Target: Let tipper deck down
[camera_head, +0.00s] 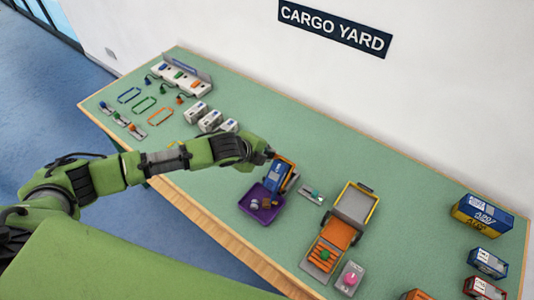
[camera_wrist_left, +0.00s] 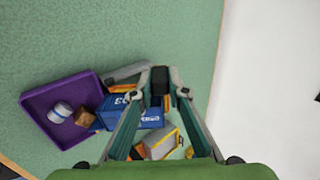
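The tipper has a blue deck (camera_head: 278,177) with orange parts and a grey frame beside it. The deck looks tilted toward the purple tray (camera_head: 246,207). In the left wrist view the deck (camera_wrist_left: 148,115) shows white lettering, and the purple tray (camera_wrist_left: 32,104) lies to its left. My left gripper (camera_head: 268,153) is at the far, upper end of the tipper. Its fingertips (camera_wrist_left: 164,80) look drawn together just beyond the deck; I cannot tell whether they touch it. My right gripper is not in view.
The tray holds a few small loads (camera_head: 266,202). An orange and yellow machine (camera_head: 337,234) stands farther right. White boxes (camera_head: 210,121) stand left of my gripper. Green table is clear behind the tipper.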

